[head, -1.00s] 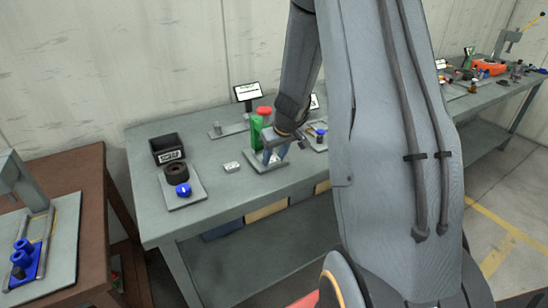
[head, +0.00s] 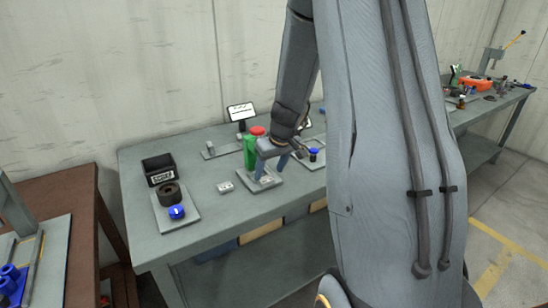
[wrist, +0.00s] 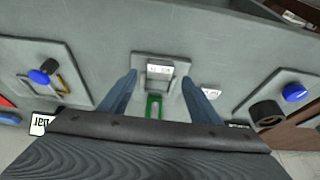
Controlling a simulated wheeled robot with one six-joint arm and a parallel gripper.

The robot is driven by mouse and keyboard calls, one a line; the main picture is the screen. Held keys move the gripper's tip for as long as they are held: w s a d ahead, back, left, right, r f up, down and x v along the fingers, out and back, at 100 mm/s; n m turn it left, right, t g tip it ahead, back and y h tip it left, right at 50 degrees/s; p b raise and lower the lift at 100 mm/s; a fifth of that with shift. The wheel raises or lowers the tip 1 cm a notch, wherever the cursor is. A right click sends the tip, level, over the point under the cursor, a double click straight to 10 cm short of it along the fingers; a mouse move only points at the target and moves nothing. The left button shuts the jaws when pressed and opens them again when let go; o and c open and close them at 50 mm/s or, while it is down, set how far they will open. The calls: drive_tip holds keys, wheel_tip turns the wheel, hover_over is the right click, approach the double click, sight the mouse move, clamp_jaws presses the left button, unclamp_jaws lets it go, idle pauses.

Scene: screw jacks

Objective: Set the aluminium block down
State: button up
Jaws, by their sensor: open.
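A pale metal block (wrist: 160,68), which looks like the aluminium block, sits on a grey plate (wrist: 172,103) between my fingers in the wrist view. In the head view it shows only partly at my gripper (head: 270,175), above the same plate (head: 274,183). My gripper is open, with one blue finger on each side of the block and a visible gap at each side in the wrist view (wrist: 160,78). A green part (wrist: 153,106) lies close behind the block; in the head view it is an upright green body (head: 250,152) with a red top.
A second small metal block (head: 225,187) lies on the bench left of the plate. Further left are a plate (head: 190,216) with a dark ring and blue knob, and a black bin (head: 158,166). Another plate with a blue-topped part (head: 314,153) stands to the right.

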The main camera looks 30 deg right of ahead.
drive_tip(key=b+v, duration=0.1)
drive_tip(key=v, duration=0.7)
drive_tip(key=s+a+f+g, duration=0.1)
drive_tip(key=s+a, duration=0.7)
drive_tip(key=s, duration=0.1)
drive_tip(key=s+a+f+g, duration=0.2)
drive_tip(key=s+a, duration=0.7)
drive_tip(key=shift+a+f, duration=0.25)
drive_tip(key=shift+f, duration=0.1)
